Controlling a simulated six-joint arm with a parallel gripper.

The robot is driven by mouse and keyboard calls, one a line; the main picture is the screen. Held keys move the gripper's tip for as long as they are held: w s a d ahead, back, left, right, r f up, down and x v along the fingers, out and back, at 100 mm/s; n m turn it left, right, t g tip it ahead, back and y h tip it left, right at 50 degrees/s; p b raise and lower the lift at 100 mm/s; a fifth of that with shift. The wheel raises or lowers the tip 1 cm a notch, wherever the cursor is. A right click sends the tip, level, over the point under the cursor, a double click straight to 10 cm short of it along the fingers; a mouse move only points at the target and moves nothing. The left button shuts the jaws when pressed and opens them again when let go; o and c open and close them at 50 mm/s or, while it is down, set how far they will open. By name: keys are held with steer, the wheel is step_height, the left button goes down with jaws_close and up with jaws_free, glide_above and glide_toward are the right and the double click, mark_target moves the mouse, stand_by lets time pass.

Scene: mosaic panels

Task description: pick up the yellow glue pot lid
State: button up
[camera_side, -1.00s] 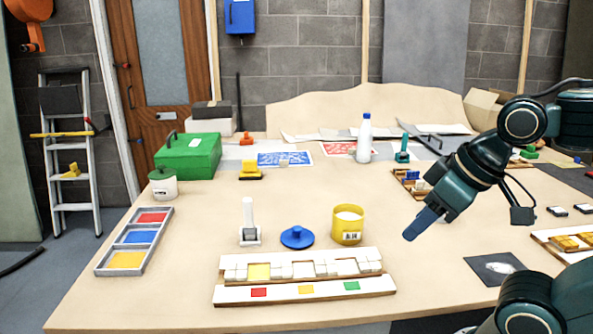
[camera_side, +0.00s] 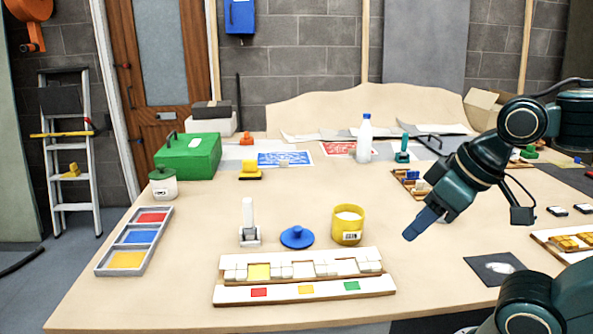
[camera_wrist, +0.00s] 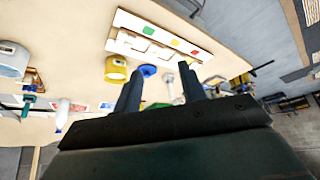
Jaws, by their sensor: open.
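The yellow glue pot (camera_side: 347,228) stands open on the table, with white glue showing inside. A round blue lid with a knob (camera_side: 297,237) lies flat on the table just left of the pot, apart from it. No yellow lid shows. My gripper (camera_side: 422,224) is open and empty, above the table to the right of the pot and lid. In the wrist view my gripper's fingertips (camera_wrist: 158,75) are spread, with the blue lid (camera_wrist: 148,70) in the gap beyond them and the yellow pot (camera_wrist: 116,69) left of it.
A mosaic panel (camera_side: 304,290) with white tiles lies in front of the lid. A white upright tool (camera_side: 249,225) stands left of it. A three-part colour tray (camera_side: 133,262) lies far left. A white bottle (camera_side: 364,140) stands behind. The table between gripper and pot is clear.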

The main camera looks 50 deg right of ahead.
steer(key=o, duration=1.3)
steer(key=w+d+r+n+g, duration=0.25)
steer(key=w+n, duration=0.25)
steer(key=w, duration=1.3)
steer(key=w+d+f+n+g, duration=0.1)
steer(key=w+d+f+n, duration=0.2)
steer(key=w, duration=0.5)
steer(key=w+d+f+n+g+y, duration=0.1)
steer(key=w+d+f+n, duration=0.2)
steer(key=w+d+f, duration=0.3)
step_height(320, 180, down, 2)
steer(key=shift+w+d+f, duration=0.25)
steer(key=shift+w, duration=0.6)
